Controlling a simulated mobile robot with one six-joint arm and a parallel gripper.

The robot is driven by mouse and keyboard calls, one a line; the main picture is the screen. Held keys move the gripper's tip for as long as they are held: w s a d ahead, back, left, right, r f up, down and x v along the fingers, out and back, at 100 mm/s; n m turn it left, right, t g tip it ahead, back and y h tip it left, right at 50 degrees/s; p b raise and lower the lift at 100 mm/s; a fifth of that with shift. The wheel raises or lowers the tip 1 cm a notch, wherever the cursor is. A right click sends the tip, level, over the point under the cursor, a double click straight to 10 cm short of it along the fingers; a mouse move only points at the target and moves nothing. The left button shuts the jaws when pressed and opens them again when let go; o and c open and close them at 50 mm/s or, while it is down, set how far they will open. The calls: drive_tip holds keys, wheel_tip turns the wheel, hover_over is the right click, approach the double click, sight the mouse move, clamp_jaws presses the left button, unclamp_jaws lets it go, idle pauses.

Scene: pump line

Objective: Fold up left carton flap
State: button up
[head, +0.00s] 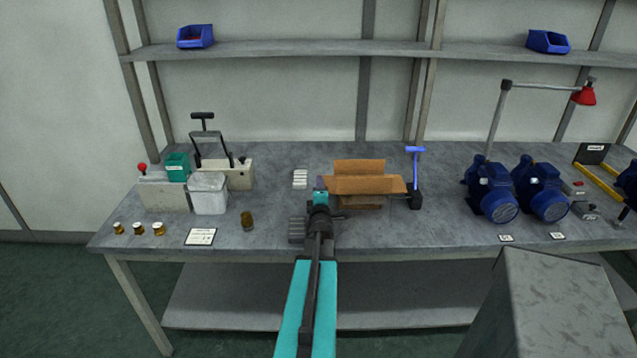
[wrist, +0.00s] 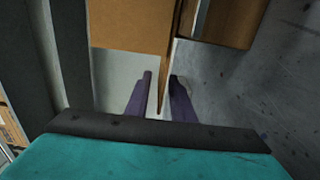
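The open brown carton (head: 362,203) stands on the bench in the head view, its back flap (head: 360,167) upright. Its left flap (head: 329,184) sticks out to the left, and the right flap (head: 397,185) sticks out to the right. My gripper (head: 320,187) is at the left flap and hides part of it. In the wrist view, my gripper (wrist: 163,82) has its two purple fingers apart. A thin brown cardboard edge (wrist: 163,85) lies between them, with narrow gaps on both sides.
A blue-topped stand (head: 415,178) is close to the carton's right. White blocks (head: 300,179) lie left of it. Blue pumps (head: 491,192) stand at the right.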

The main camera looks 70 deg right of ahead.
drive_tip(key=shift+p+x, duration=0.4)
drive_tip(key=shift+x, duration=1.2)
